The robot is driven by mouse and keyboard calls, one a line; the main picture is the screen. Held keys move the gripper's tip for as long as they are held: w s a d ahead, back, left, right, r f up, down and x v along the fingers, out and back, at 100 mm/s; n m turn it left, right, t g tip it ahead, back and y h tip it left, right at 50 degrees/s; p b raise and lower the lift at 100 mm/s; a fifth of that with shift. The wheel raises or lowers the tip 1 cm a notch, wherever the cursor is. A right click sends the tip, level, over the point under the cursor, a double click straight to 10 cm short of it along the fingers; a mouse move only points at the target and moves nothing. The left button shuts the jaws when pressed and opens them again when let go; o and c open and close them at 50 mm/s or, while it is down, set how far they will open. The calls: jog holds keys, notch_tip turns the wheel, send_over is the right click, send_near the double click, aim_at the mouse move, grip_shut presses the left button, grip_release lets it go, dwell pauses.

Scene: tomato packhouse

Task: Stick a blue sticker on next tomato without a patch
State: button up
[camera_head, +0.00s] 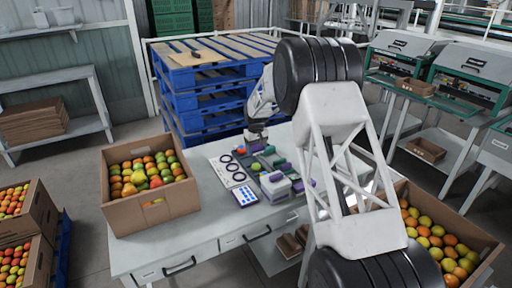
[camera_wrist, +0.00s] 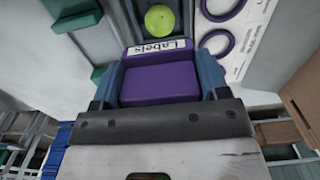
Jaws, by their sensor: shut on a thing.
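My gripper (camera_wrist: 160,85) is shut on a purple block (camera_wrist: 160,84), which sits between its two blue-grey fingers. A white strip reading "Labels" shows just beyond the block. A yellow-green tomato (camera_wrist: 160,18) lies in a dark holder beyond that strip. In the head view my gripper (camera_head: 257,142) is low over the white table, and that tomato (camera_head: 256,167) shows in front of it. A white sheet with blue marks (camera_head: 245,196) lies at the table's front. A sheet with purple rings (camera_head: 231,167) lies behind it. I cannot make out any patch on the tomato.
A cardboard box of mixed tomatoes (camera_head: 150,208) stands on the table's left. Another box (camera_head: 487,250) of yellow and orange tomatoes is at the right. Grey blocks with purple parts (camera_head: 275,186) crowd the table's middle. Blue pallets (camera_head: 206,100) are stacked behind.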

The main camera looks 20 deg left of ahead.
aim_at(256, 164)
jog(key=shift+f, duration=2.5)
jog(key=shift+f, duration=0.6)
jog(key=shift+r, duration=0.1)
jog(key=shift+r, duration=3.45)
